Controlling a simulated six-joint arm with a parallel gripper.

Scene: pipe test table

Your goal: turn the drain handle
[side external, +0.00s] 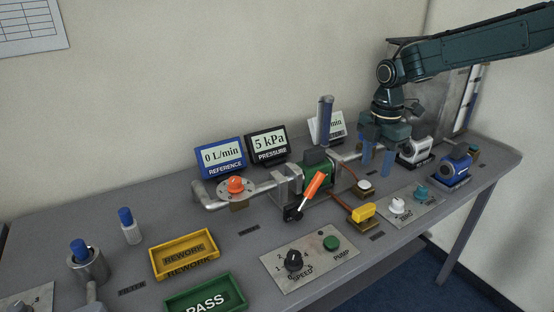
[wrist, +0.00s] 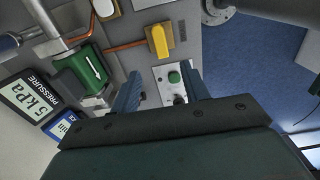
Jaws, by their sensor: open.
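A yellow handle (side external: 363,212) sits on a small brown base at the end of a copper pipe; it also shows in the wrist view (wrist: 158,42). An orange lever (side external: 313,186) stands tilted beside the green pipe body (side external: 320,175). No label tells me which one is the drain handle. My gripper (side external: 377,162) is open and empty, fingers down, behind and above the yellow handle in the side view. In the wrist view both blue fingers (wrist: 163,82) are spread apart, and the yellow handle lies beyond their tips, touched by neither.
The speed and pump panel (side external: 300,262) lies in front. A white button (side external: 364,184), another knob panel (side external: 410,202) and a blue device (side external: 455,168) stand near my gripper. The pressure display (side external: 268,145) reads 5 kPa; the reference display (side external: 221,158) reads 0 L/min.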

